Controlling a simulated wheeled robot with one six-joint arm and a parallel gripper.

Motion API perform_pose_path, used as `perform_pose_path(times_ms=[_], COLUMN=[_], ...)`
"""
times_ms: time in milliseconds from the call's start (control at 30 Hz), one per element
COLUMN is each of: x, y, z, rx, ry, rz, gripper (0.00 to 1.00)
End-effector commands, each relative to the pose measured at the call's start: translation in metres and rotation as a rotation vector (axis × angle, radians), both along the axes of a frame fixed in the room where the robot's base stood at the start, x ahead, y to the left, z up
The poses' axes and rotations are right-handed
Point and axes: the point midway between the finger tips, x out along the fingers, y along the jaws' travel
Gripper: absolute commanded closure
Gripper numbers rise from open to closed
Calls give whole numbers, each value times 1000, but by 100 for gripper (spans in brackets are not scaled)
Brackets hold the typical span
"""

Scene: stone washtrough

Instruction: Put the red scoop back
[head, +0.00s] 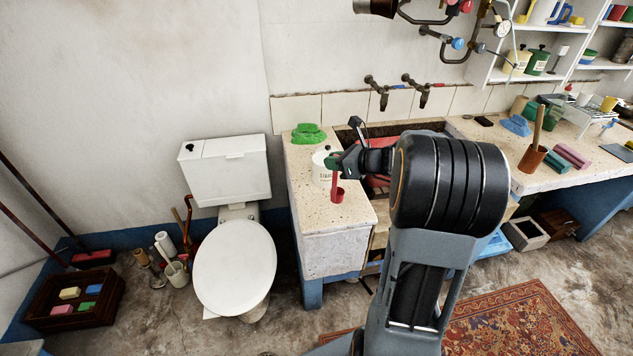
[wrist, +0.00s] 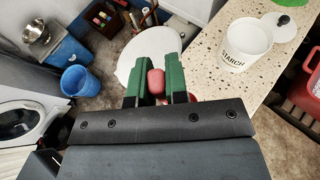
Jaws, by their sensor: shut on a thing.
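My gripper (head: 339,163) is shut on the red scoop (head: 337,193), which hangs below the green fingertips with its cup downward. The scoop appears in front of the white tub (head: 321,170), over the near part of the left stone counter in the picture; its exact height is unclear. In the wrist view the scoop (wrist: 156,80) is between the green fingers (wrist: 156,70). There the tub (wrist: 242,46) is open on top, is lettered STARCH and stands to the right of the fingers. Its white lid with a black knob (wrist: 280,27) lies beside it.
A green cloth (head: 308,135) lies behind the tub on the speckled counter (head: 343,218). The sunken trough and taps (head: 383,97) are to the right. A white toilet (head: 233,265) stands left of the counter. A red container (wrist: 304,85) is at the wrist view's right edge.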

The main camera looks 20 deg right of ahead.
Motion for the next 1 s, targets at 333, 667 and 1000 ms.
perform_pose_path(times_ms=[333, 667, 1000], x=[58, 74, 76], y=[14, 18, 18], z=[-51, -70, -102], rx=[1, 1, 0], ry=[2, 1, 0], rz=[1, 0, -1], gripper=[100, 100, 100])
